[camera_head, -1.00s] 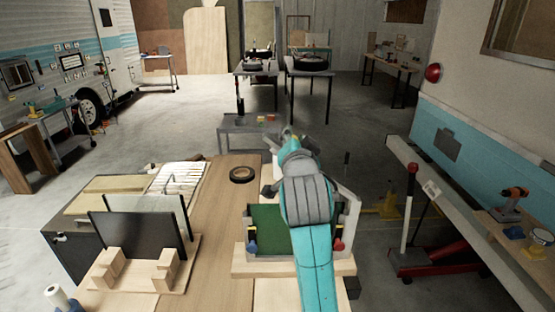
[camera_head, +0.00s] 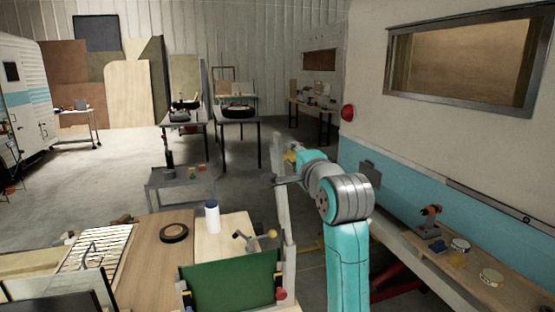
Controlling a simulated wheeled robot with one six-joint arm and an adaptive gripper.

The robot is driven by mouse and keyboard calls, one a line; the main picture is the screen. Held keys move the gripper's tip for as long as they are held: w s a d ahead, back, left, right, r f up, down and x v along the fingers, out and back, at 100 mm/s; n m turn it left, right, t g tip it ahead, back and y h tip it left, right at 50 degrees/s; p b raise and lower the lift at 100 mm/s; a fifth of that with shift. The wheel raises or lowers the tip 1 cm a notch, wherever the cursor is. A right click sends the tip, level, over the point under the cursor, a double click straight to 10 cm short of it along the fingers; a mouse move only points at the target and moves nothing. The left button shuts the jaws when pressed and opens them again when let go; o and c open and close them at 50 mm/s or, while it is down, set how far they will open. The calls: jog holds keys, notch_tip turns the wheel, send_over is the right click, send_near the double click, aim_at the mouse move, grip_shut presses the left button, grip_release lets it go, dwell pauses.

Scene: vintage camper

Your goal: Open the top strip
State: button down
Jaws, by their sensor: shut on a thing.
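A pale narrow strip (camera_head: 285,222) stands nearly upright at the right end of a holder with a green panel (camera_head: 233,284). My gripper (camera_head: 284,181) is at the upper part of this strip and shut on it. The fingertips are small and partly covered by my grey wrist, so their exact contact is hard to see. The green panel stands at the front of the wooden bench (camera_head: 157,240), with blue and red knobs at its lower sides.
The camper wall (camera_head: 460,140) and a shelf (camera_head: 462,272) with a drill border the right.

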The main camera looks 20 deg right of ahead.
jog(key=shift+d+m, duration=0.4)
jog(key=shift+d, duration=0.4)
jog(key=c, duration=0.8)
grip_release()
jog(key=s, duration=1.2)
